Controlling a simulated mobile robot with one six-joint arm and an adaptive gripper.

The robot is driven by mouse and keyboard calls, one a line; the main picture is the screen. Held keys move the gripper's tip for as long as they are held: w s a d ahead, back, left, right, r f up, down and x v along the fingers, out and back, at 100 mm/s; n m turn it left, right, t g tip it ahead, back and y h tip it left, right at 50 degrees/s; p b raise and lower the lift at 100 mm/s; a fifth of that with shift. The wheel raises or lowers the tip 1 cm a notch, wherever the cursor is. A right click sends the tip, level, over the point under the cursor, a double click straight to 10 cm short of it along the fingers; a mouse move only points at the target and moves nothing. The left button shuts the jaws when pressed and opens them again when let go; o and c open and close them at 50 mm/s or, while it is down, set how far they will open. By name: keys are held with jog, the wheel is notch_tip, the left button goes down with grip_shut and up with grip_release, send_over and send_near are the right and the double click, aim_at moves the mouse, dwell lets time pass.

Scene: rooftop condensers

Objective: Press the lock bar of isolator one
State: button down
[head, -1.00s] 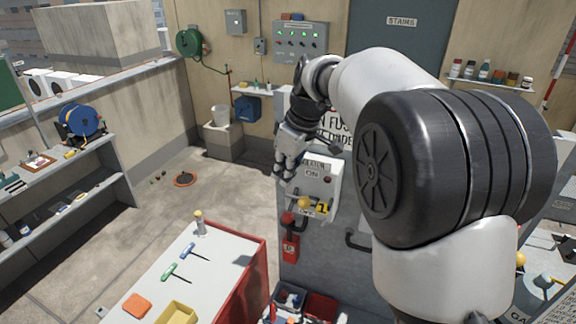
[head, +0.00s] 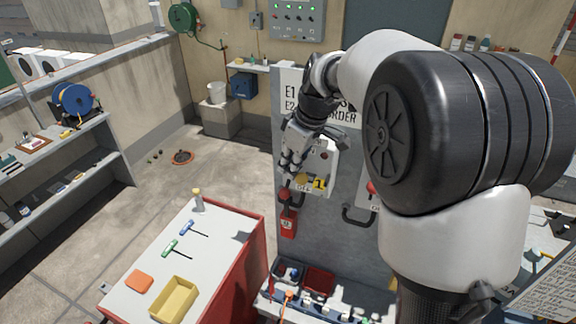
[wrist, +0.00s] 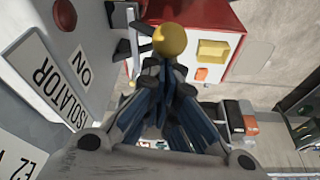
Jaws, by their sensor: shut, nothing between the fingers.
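Isolator one is a pale box (head: 323,158) on the grey panel, with a yellow tag marked 1 (head: 319,184). Its ISOLATOR label (wrist: 60,92), ON label (wrist: 80,66) and red lamp (wrist: 65,14) show in the wrist view. A yellow ball knob (wrist: 170,39) is just beyond my fingertips there; whether they touch it I cannot tell. My gripper (head: 290,168) is shut and empty, in front of the box's left side. It also shows in the wrist view (wrist: 165,76). I cannot make out the lock bar for certain; my fingers hide part of the box's lower front.
A red tagged item (head: 288,222) hangs just below the gripper. A dark handle (head: 357,215) sticks out to the right. The red-sided bench (head: 225,262) with a yellow tray (head: 175,299) stands at lower left. Open floor (head: 140,205) lies beyond it.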

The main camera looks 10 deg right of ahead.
aim_at(305, 174)
jog(key=s+d, duration=0.1)
jog(key=s+d+b, duration=0.1)
jog(key=d, duration=0.1)
jog(key=shift+s+d, duration=0.1)
jog(key=shift+d, duration=0.05)
jog(key=shift+f, duration=0.1)
jog(key=v, duration=1.2)
jog(key=shift+a, duration=0.25)
